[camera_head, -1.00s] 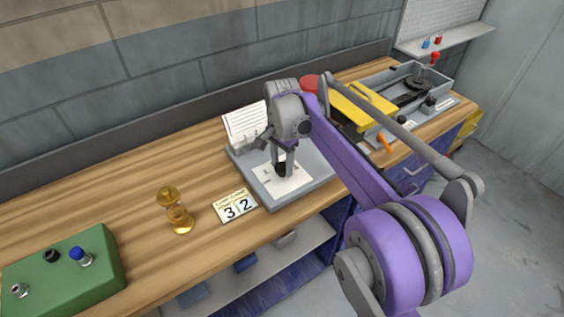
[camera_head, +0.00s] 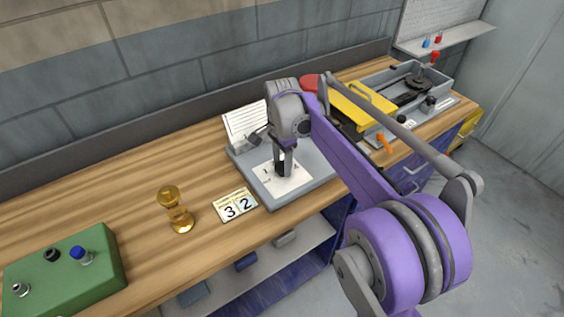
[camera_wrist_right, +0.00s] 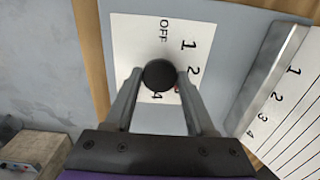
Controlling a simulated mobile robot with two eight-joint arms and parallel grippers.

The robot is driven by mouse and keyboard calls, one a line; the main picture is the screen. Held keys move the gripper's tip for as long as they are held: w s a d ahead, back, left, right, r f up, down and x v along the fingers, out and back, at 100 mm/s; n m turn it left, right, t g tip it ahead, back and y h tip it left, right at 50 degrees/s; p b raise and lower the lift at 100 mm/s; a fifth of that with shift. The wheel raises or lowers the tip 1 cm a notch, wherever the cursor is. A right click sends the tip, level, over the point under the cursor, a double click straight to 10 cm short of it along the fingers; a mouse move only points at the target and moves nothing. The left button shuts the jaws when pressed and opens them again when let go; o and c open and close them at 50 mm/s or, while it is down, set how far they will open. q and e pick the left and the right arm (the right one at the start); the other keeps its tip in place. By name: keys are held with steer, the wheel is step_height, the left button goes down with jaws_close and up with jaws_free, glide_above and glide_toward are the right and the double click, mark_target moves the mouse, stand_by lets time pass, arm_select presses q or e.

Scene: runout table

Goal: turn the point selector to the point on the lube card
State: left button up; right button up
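The point selector's round black knob (camera_wrist_right: 160,75) sits on a white dial plate (camera_wrist_right: 127,35) marked OFF, 1, 2 and 4 in the right wrist view. A small red spot shows at the knob's lower right, near the right finger. My right gripper (camera_wrist_right: 161,77) has one finger on each side of the knob and looks shut on it. In the head view my right gripper (camera_head: 284,170) points down onto the plate. A card (camera_head: 236,205) with large digits 3 and 2 lies on the bench; its small heading is unreadable. My left gripper is out of view.
The selector stands on a grey base (camera_head: 318,170) with a lined sheet (camera_head: 244,122) behind it. A yellow-covered machine (camera_head: 360,105) is at right.

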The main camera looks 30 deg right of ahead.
mark_target(282, 166)
steer(key=o, duration=0.4)
step_height(282, 166, up, 11)
steer(key=shift+p, duration=0.45)
steer(key=shift+f, duration=0.1)
stand_by(0.3)
